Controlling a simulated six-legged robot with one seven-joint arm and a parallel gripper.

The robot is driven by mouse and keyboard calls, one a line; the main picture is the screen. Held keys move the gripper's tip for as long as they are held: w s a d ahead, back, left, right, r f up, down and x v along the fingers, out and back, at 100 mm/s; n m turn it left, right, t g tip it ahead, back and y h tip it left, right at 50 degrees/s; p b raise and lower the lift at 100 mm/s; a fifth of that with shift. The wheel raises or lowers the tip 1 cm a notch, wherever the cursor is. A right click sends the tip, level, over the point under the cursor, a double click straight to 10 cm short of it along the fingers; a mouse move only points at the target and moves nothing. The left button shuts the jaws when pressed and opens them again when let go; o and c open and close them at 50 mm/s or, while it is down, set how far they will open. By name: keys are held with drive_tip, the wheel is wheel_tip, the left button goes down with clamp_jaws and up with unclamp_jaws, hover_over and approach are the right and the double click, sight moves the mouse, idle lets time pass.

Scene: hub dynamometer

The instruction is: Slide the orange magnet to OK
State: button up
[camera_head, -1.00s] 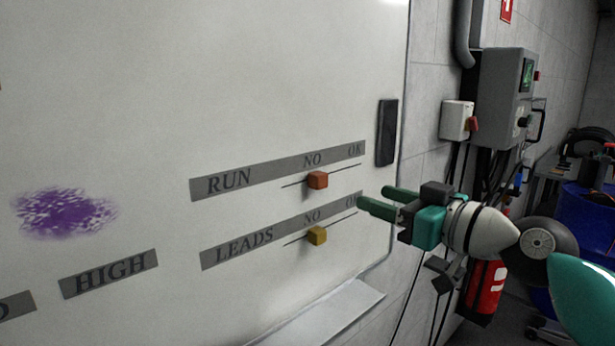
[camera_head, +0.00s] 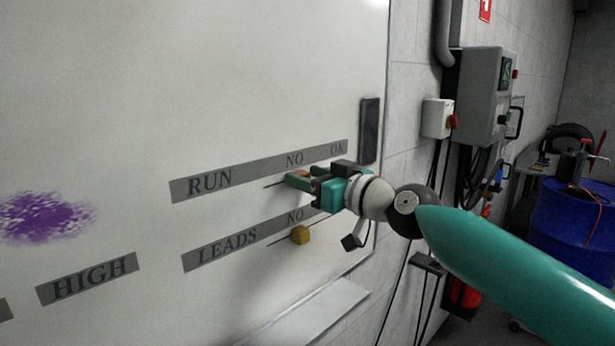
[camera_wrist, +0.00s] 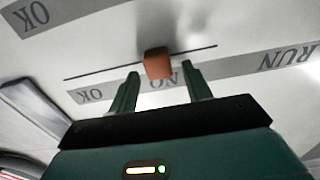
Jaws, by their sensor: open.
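The orange magnet (camera_wrist: 158,63) sits on its thin dark track below the word NO of the RUN strip (camera_wrist: 255,65). In the head view the orange magnet (camera_head: 303,173) is mostly hidden by my fingers. My gripper (camera_head: 304,178) is at the whiteboard, level with that track. In the wrist view my gripper (camera_wrist: 163,74) is open, with one fingertip to each side of the magnet and a gap on both sides. The word OK (camera_head: 337,148) is at the right end of the RUN strip; in the wrist view OK (camera_wrist: 90,95) is at the left.
A yellow magnet (camera_head: 300,235) sits on the LEADS track just below my gripper. A dark eraser-like block (camera_head: 369,130) is on the board's right edge. A pale tray (camera_head: 315,312) juts out below. The track towards OK looks clear of other magnets.

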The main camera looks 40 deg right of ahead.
drive_tip(key=shift+w, duration=0.4)
clamp_jaws()
drive_tip(key=d, duration=1.3)
drive_tip(key=shift+w, duration=0.1)
unclamp_jaws()
drive_tip(key=shift+d, duration=0.1)
approach(338, 158)
drive_tip(key=s, duration=0.7)
drive_tip(key=shift+s, duration=0.15)
